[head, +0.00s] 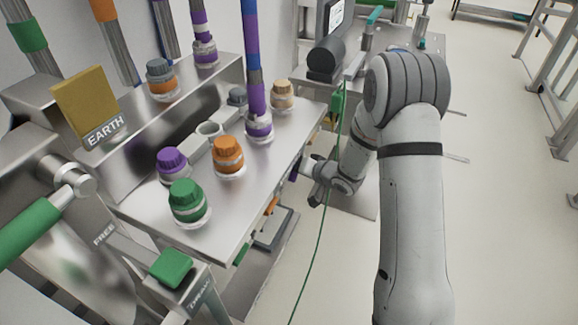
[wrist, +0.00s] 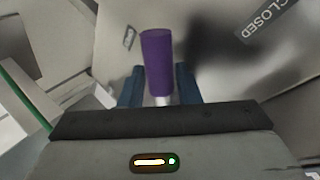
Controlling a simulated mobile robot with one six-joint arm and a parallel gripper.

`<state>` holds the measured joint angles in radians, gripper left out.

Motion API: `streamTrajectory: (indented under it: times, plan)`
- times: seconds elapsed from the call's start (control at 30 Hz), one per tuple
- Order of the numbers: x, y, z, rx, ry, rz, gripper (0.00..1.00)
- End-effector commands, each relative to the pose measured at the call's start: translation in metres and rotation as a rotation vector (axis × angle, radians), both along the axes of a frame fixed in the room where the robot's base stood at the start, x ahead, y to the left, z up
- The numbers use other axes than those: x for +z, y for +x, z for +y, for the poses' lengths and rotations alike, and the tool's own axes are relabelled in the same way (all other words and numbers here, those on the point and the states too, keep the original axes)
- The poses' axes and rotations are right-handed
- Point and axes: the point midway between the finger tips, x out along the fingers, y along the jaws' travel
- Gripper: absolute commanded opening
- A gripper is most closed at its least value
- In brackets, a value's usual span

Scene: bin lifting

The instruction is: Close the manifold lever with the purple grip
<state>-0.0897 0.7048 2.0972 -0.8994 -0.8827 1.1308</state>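The lever's purple grip (wrist: 156,62) stands in the middle of the wrist view, with a short pale metal shank below it. My gripper (wrist: 160,84) has one dark blue finger on each side of the grip. Narrow gaps show between the fingers and the grip, so the gripper looks open, around or just in front of it. In the head view, my gripper (head: 306,172) is low beside the front edge of the steel bench, and a small part of the purple grip (head: 294,170) shows there. A "CLOSED" label (wrist: 268,20) is at the upper right of the wrist view.
An orange grip (head: 271,205) and a green grip (head: 241,253) stick out along the same bench front. Several coloured caps stand on the bench top (head: 250,185). A thin green cable (head: 318,225) hangs close to my gripper. Open floor (head: 500,200) lies to the right.

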Motion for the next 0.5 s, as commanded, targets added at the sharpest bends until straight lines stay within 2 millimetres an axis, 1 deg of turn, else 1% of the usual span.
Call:
streamTrajectory:
  times: [0.17, 0.5]
  plan:
    - [0.006, -0.007, -0.008, 0.0, -0.001, 0.001, 0.3]
    - [0.031, -0.037, -0.045, -0.003, -0.001, -0.001, 0.3]
